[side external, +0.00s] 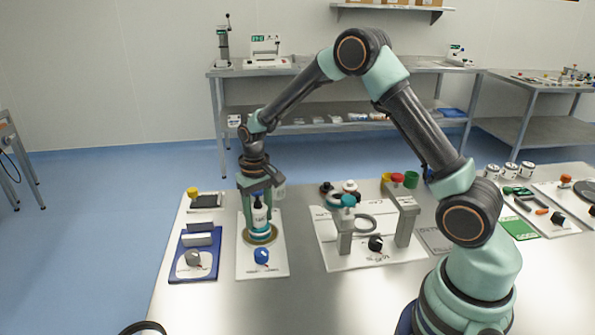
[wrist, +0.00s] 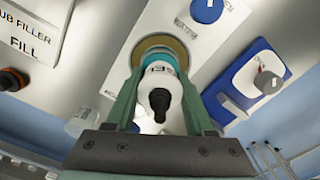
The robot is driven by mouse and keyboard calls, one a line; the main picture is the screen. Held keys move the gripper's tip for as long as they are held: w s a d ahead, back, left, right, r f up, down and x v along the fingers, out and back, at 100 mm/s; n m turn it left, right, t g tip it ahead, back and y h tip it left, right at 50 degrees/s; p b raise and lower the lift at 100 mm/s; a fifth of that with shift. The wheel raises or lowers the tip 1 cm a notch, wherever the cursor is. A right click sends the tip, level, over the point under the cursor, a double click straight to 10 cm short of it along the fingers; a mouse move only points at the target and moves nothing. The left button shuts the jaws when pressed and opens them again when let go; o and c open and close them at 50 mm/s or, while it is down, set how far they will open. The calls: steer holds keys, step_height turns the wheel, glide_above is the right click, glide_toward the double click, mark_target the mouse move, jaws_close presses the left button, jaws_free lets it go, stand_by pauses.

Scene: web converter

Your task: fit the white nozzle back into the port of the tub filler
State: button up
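A white, bottle-shaped piece (wrist: 160,76) with a dark pointed tip and printed lettering, which looks like the white nozzle, stands upright. It also shows in the side view (side external: 259,218). Its foot is in a teal and brass ring (side external: 261,237) on a white board. My gripper (wrist: 160,82) reaches down over it, one green finger on each side. Whether the fingers press on it or only flank it, I cannot tell. A plate lettered "TUB FILLER" and "FILL" (wrist: 28,35) lies left in the wrist view. The port itself I cannot make out.
The white board has a blue knob (side external: 262,256). A blue tray (side external: 193,267) with a grey knob is to its left. A white panel (side external: 345,262) with grey posts, a ring and a black knob is to its right. Bare table lies in front.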

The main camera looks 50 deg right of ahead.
jaws_close()
steer(key=shift+r, duration=4.15)
steer(key=s+d+r+m, duration=0.3)
steer(key=s+d+r, duration=0.1)
steer(key=s+d, duration=0.3)
steer(key=s+d+r+m, duration=0.3)
steer(key=s+d+r, duration=0.1)
steer(key=s+d, duration=0.2)
steer(key=shift+s+d+r, duration=0.4)
steer(key=shift+s, duration=0.05)
